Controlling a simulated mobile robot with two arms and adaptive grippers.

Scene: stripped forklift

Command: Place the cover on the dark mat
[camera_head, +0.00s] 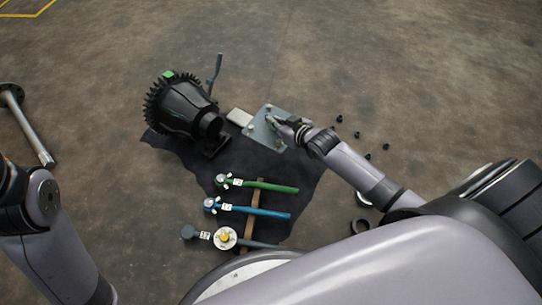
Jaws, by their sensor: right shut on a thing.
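The cover (262,136) looks like a flat grey-green metal plate with bolt-like knobs. It is over the upper right edge of the dark mat (305,183); I cannot tell whether it touches the mat. My right gripper (279,122) is shut on the cover's right side. My left arm comes in at the left edge, and its gripper is out of frame.
A black ribbed motor-like part (182,107) stands on the mat's upper left. Green (262,185) and blue (250,210) handled tools lie lower on a wooden strip (252,222). Small black pieces (357,135) lie right. A metal shaft (30,130) lies left.

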